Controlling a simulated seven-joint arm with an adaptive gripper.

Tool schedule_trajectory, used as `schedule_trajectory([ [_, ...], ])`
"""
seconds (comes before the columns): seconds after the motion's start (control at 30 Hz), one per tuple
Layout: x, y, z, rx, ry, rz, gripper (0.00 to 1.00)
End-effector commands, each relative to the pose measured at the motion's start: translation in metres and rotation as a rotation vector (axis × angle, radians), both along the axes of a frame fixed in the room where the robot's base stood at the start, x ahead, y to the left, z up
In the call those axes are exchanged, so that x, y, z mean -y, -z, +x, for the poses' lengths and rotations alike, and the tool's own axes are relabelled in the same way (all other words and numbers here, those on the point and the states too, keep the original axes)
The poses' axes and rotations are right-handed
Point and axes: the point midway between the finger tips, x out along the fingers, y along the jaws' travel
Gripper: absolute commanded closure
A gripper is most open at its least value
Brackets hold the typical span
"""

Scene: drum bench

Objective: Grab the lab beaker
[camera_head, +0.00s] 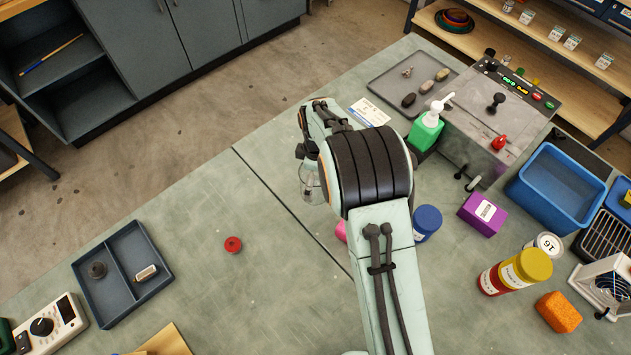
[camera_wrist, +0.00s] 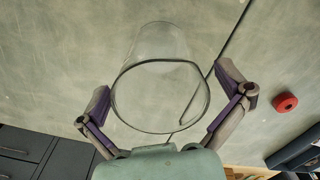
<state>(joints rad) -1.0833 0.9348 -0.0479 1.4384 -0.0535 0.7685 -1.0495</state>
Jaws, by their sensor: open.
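The lab beaker (camera_wrist: 158,85) is clear glass and stands on the bench in the wrist view, with its round rim toward the camera. My gripper (camera_wrist: 168,108) is open, with one finger on each side of the beaker. A gap shows between each finger and the glass. In the head view a small part of the beaker (camera_head: 310,185) shows at the left of my wrist. My arm covers the rest of it there, and my fingers are mostly hidden.
A red knob-like piece (camera_head: 233,245) and a divided dark tray (camera_head: 122,275) lie to the left. A green pump bottle (camera_head: 426,130), blue-lidded jar (camera_head: 427,221), purple box (camera_head: 483,214) and blue bin (camera_head: 558,187) stand to the right.

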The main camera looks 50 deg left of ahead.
Motion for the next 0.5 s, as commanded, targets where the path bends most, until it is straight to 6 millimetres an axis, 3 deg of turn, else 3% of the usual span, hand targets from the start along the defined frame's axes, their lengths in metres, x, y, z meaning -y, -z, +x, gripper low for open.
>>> schedule_trajectory([
  [0.03,-0.0001,-0.0002,0.0001,0.0,0.0,0.0,0.0],
  [0.07,-0.0001,-0.0003,0.0001,0.0,0.0,0.0,0.06],
  [0.2,-0.0001,-0.0004,0.0001,0.0,0.0,0.0,0.5],
  [0.27,0.0,-0.0003,0.0001,0.0,0.0,0.0,0.65],
  [0.5,0.0003,0.0002,0.0001,0.0,0.001,0.0,0.66],
])
